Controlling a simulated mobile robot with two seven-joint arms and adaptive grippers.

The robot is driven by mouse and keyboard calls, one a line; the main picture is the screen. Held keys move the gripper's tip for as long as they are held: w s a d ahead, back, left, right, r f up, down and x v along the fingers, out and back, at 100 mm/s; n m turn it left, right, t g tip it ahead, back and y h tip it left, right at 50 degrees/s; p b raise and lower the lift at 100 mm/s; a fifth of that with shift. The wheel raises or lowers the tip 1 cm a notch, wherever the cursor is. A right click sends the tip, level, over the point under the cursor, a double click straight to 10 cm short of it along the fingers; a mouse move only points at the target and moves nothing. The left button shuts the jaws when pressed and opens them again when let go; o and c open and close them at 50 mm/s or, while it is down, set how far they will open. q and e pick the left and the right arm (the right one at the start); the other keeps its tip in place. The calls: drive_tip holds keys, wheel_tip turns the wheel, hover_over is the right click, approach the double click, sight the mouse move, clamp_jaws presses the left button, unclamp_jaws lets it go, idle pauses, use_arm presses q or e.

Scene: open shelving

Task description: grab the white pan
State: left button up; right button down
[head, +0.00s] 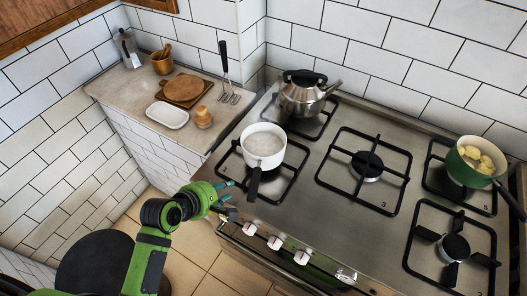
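The white pan (264,142) sits upright on the front left burner of the stove, with pale contents inside. Its dark handle (254,184) points toward the front edge of the stove. My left gripper (226,197) is at the stove's front left edge, just left of the pan handle's end. Its fingers look spread, with nothing visible between them. It appears apart from the handle. My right gripper is not in view.
A steel kettle (303,95) stands behind the pan. A green pot (473,163) with yellow food is at the far right. Control knobs (275,243) line the stove front.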

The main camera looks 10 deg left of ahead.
sight(246, 132)
use_arm(q)
drive_tip(key=w+r+n+t+h, duration=0.1)
drive_tip(key=w+r+n+t, duration=0.2)
drive_tip(key=w+r+n, duration=0.65)
drive_tip(key=w+f, duration=0.1)
drive_tip(key=w+d+f+n+p, duration=0.1)
drive_tip(key=w+d+f+n, duration=0.1)
drive_tip(key=w, duration=0.1)
drive_tip(key=shift+f+t+p, duration=0.25)
drive_tip(key=shift+t+p, duration=0.05)
drive_tip(key=shift+p, duration=0.05)
drive_tip(key=shift+x, duration=2.25)
drive_tip(key=shift+s+f, duration=0.1)
clamp_jaws()
